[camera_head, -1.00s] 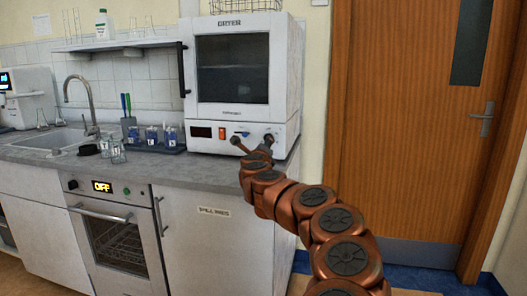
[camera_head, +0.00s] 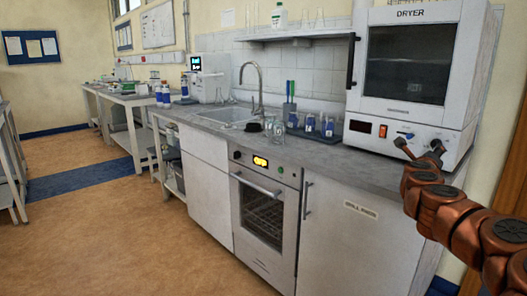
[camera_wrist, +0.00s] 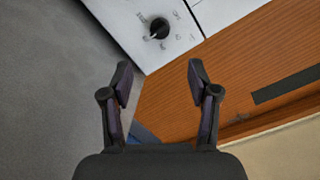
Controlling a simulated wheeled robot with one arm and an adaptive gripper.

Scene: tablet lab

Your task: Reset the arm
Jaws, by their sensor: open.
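My gripper (camera_head: 421,149) is in front of the dryer's lower panel, above the right end of the counter. My copper-coloured arm reaches up to it from the lower right corner. In the wrist view my gripper (camera_wrist: 158,80) has its two dark fingers wide apart, with nothing between them. Beyond the fingertips the wrist view shows a black knob (camera_wrist: 159,28) on the white dryer panel, apart from the fingers.
The dryer (camera_head: 412,62) stands on the grey counter (camera_head: 330,152), with its door shut. Bottles in a rack (camera_head: 310,127), glass beakers and a sink (camera_head: 229,115) lie to its left. An oven (camera_head: 265,213) is below. The floor (camera_head: 110,225) at left is clear.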

